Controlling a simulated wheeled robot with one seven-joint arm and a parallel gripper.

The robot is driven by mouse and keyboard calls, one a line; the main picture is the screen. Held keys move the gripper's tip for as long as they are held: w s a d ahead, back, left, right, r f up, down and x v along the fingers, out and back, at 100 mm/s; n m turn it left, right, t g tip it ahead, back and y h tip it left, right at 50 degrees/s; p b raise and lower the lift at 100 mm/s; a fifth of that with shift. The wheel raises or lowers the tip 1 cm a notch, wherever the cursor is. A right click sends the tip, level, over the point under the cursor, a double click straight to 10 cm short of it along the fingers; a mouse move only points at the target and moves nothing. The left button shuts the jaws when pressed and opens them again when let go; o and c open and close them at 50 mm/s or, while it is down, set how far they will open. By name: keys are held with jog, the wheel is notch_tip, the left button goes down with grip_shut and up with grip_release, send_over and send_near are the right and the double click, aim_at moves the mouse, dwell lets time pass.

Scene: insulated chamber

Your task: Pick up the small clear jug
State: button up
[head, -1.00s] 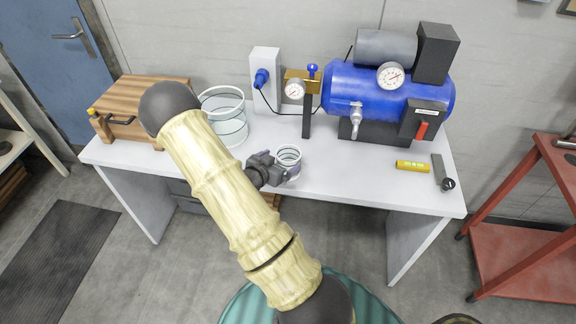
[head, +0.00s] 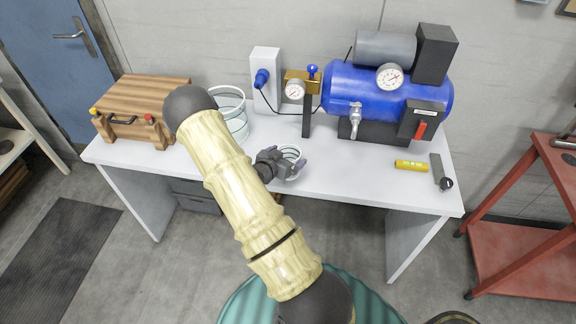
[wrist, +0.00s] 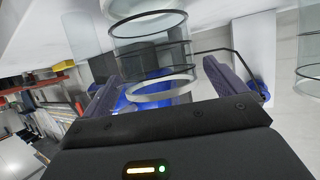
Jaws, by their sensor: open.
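The small clear jug (head: 292,151) stands near the front edge of the white table, with dark rings around its glass. My gripper (head: 289,169) is open at the jug's near side and hides its lower part in the head view. In the wrist view, the small clear jug (wrist: 150,50) shows ahead, between the lines of the two purple-grey fingers of my gripper (wrist: 168,84). I cannot tell whether either finger touches the glass.
A larger clear vessel (head: 237,118) stands behind my arm, left of the jug. A wooden box (head: 142,98) is at the table's left end. The table front between jug and level is clear.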

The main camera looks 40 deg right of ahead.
jog(key=c, duration=1.1)
jog(key=shift+r, duration=0.1)
notch_tip(320, 180, up, 10)
jog(key=b, duration=0.1)
dwell(0.5)
